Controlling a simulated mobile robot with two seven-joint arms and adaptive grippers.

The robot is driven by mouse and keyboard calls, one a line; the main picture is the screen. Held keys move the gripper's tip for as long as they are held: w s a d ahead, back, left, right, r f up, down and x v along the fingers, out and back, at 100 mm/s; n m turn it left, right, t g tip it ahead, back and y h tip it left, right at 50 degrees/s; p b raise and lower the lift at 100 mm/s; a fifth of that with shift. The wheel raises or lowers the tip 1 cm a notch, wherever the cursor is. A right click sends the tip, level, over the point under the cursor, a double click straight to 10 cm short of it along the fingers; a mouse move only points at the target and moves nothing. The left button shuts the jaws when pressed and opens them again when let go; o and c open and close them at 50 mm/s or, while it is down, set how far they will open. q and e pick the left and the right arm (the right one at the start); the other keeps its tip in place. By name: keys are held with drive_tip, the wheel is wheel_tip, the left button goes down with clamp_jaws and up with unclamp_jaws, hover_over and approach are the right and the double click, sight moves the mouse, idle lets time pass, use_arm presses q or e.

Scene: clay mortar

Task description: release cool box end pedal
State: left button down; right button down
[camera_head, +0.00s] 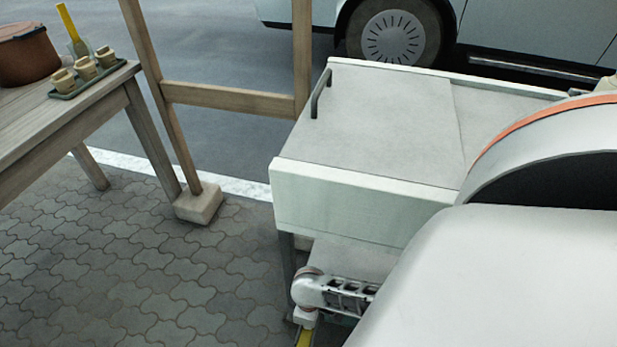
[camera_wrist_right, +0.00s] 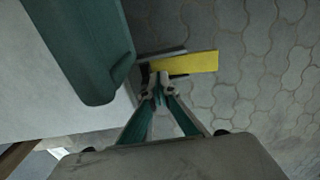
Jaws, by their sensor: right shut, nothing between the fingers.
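The cool box (camera_head: 350,200) is a pale chest with a flat grey lid and a dark bar handle (camera_head: 320,93), right of the middle in the head view. The lid lies closed. A yellow pedal (camera_head: 304,338) shows low at its near left end, cut by the picture edge. In the right wrist view the flat yellow pedal (camera_wrist_right: 195,63) sits low over the paving. My right gripper (camera_wrist_right: 158,88) is shut and empty, its tips close to the pedal's left end; I cannot tell whether they touch. My left gripper is not in view.
A wooden table (camera_head: 70,110) with a brown pot (camera_head: 27,55) and a tray of small cups (camera_head: 88,80) stands at the left. A wooden post frame (camera_head: 225,100) on a block foot is behind. A parked car (camera_head: 500,35) is at the back. Paving (camera_head: 130,270) at lower left is clear.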

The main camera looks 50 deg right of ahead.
wheel_tip(320, 180, up, 7)
idle(0.4)
drive_tip(key=shift+f, duration=0.1)
idle(0.4)
